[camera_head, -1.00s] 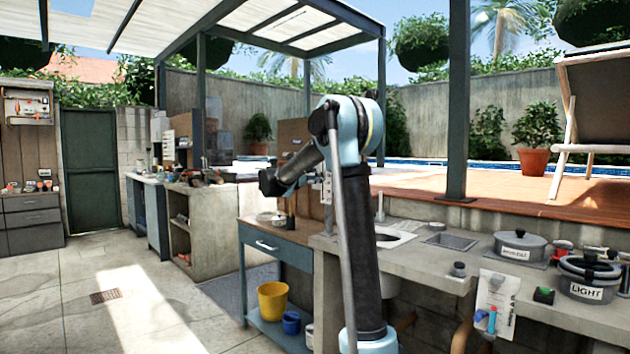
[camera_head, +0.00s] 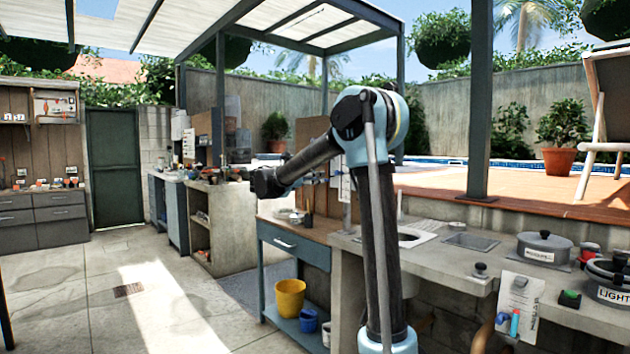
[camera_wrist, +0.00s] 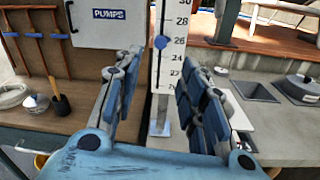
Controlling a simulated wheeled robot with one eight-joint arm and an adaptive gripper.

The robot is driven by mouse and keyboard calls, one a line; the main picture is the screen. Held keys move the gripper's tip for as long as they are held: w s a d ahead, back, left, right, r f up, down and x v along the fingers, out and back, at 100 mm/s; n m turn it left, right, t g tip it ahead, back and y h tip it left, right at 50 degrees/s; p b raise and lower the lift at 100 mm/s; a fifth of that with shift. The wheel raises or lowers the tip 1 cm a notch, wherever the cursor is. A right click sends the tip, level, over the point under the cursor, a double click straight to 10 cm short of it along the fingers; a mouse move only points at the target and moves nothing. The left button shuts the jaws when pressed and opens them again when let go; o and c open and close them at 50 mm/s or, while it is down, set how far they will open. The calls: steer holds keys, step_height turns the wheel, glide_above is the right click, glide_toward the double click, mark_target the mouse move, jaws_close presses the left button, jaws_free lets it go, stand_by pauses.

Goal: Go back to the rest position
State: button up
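In the wrist view my gripper (camera_wrist: 158,88) has its two blue-padded fingers spread wide apart with nothing held between them. Behind the gap is a white upright gauge board (camera_wrist: 172,45) with numbers and a blue round marker. In the head view my arm stands upright at the right of centre and bends at the top, its forearm sloping down to the left above the wooden-topped bench.
A blue-framed bench (camera_head: 300,240) holds a yellow bucket (camera_head: 290,298) on its lower shelf. A post (camera_head: 480,110) stands behind. The paved floor (camera_head: 90,285) at left is clear.

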steer(key=shift+d, duration=0.1)
steer(key=s+d+f+m+g+y, duration=0.3)
steer(key=s+d+f+m, duration=0.4)
steer(key=s, duration=0.6)
steer(key=s+d+f+m+g+y, duration=0.3)
steer(key=s+d+f+m, duration=0.1)
steer(key=s+d+f, duration=0.7)
steer(key=s+a+f+m+g+y, duration=0.1)
steer(key=s+a+f+m+y, duration=0.1)
steer(key=s+f, duration=0.4)
steer(key=s+a+f+m+g+y, duration=0.1)
steer(key=s+a+f+m+y, duration=0.2)
steer(key=s+f+m, duration=0.3)
steer(key=s+a+f+m+y, duration=0.3)
steer(key=s+f, duration=0.5)
steer(key=s, duration=0.5)
steer(key=shift+s+a+m+g, duration=0.2)
steer(key=shift+a+m+g, duration=0.25)
steer(key=shift+m, duration=0.35)
steer(key=shift+w+f, duration=0.2)
steer(key=shift+w, duration=0.2)
